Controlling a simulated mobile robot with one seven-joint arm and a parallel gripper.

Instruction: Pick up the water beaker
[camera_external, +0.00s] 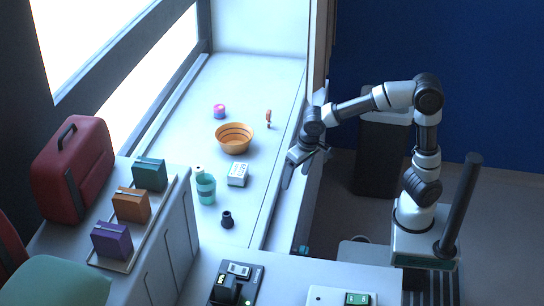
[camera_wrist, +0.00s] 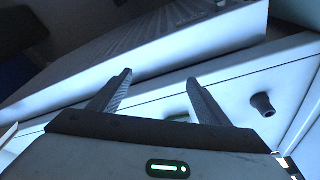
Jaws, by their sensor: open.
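A teal, translucent cup that looks like the water beaker (camera_external: 206,190) stands upright on the long pale counter in the external view, left of my gripper. My gripper (camera_external: 296,178) is open and empty above the counter's right edge, pointing down and well apart from the beaker. In the wrist view my gripper's two dark fingers (camera_wrist: 160,78) are spread with nothing held between them. I cannot make out the beaker for certain in the wrist view.
A small dark bottle-like object (camera_external: 227,219) stands near the beaker and shows in the wrist view (camera_wrist: 262,104). A white box (camera_external: 237,174) and an orange bowl (camera_external: 234,145) are close by. A tray (camera_external: 113,264) of coloured boxes lies left. A tall panel (camera_external: 318,50) borders the counter's far right.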

